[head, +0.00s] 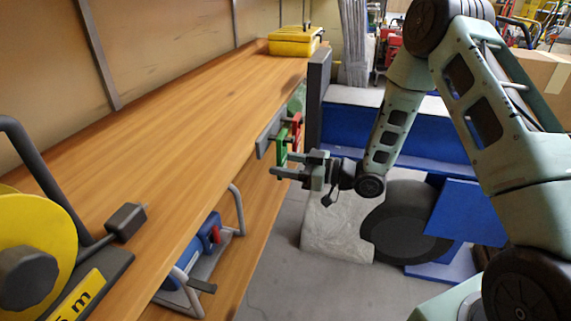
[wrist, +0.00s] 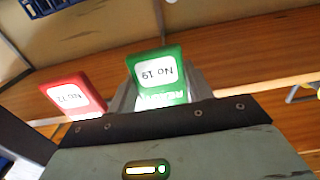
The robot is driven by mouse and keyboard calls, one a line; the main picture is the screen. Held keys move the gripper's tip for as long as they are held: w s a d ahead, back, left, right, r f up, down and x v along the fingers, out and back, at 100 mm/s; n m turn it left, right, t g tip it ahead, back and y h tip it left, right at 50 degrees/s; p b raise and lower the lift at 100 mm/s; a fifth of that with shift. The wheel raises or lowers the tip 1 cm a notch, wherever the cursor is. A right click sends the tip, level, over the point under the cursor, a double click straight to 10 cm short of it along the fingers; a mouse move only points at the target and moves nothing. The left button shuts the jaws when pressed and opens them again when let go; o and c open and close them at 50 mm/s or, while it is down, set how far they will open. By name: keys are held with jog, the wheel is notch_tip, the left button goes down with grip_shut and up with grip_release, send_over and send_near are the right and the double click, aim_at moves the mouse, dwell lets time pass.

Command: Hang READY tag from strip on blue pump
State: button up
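The green READY tag (wrist: 158,78), marked No 19, is upside down in the wrist view, between the two grey fingers of my gripper (wrist: 160,90). The fingers flank its edges; I cannot tell whether they press on it. In the head view my gripper (head: 283,166) is at the end of the bench, at the green tag (head: 281,148) by the dark strip (head: 268,136). A red tag (wrist: 74,97), No 12, hangs to the left in the wrist view; it also shows in the head view (head: 297,125). A blue pump (head: 190,252) with a red part and grey frame stands below the bench top.
The wooden bench top (head: 170,130) is mostly clear. A yellow case (head: 296,40) lies at its far end and a yellow reel (head: 35,240) at the near left. A dark upright panel (head: 318,95) stands close behind my gripper. A cardboard box (head: 545,75) is at right.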

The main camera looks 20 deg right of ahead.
jog(key=shift+r, duration=0.15)
dwell(0.4)
jog(key=shift+r+p, duration=0.65)
jog(key=shift+p, duration=0.05)
jog(key=v, duration=0.8)
jog(key=shift+d, duration=0.2)
dwell(1.0)
jog(key=shift+s, duration=0.15)
dwell(0.3)
